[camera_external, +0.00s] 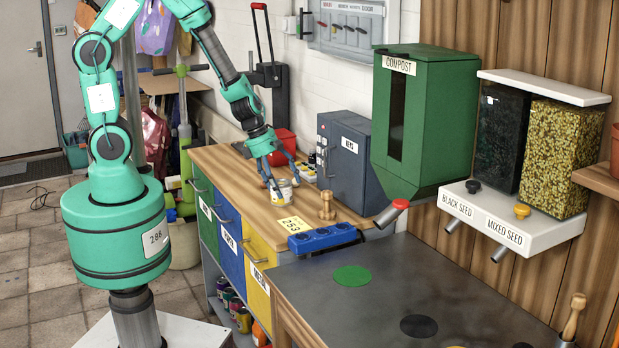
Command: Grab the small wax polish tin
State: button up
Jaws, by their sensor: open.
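A small pale, round container (282,194) with a yellowish patch stands on the wooden bench top, near its front edge. It may be the wax polish tin, but it is too small to read a label. My gripper (281,181) points down right over this container, its fingers open and spread to either side of it. I cannot tell whether the fingers touch it. The fingers and wrist hide part of the container and the bench behind it.
A grey-blue key cabinet (349,163) stands behind on the right. Small jars and a red container (283,147) are behind.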

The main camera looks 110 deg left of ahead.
aim_at(285, 182)
jog(key=shift+c, duration=0.5)
jog(key=c, duration=1.3)
jog(key=shift+r, duration=0.1)
jog(key=shift+r+p, duration=1.2)
jog(key=shift+r, duration=0.5)
jog(key=shift+s+r, duration=0.1)
jog(key=shift+s, duration=0.05)
jog(key=s+d, duration=0.2)
jog(key=s, duration=0.2)
jog(key=s+d, duration=0.3)
jog(key=s, duration=0.2)
jog(key=s+d+r, duration=0.1)
jog(key=s+d, duration=0.2)
jog(key=s, duration=0.1)
jog(key=shift+s+r, duration=0.1)
jog(key=shift+s, duration=0.15)
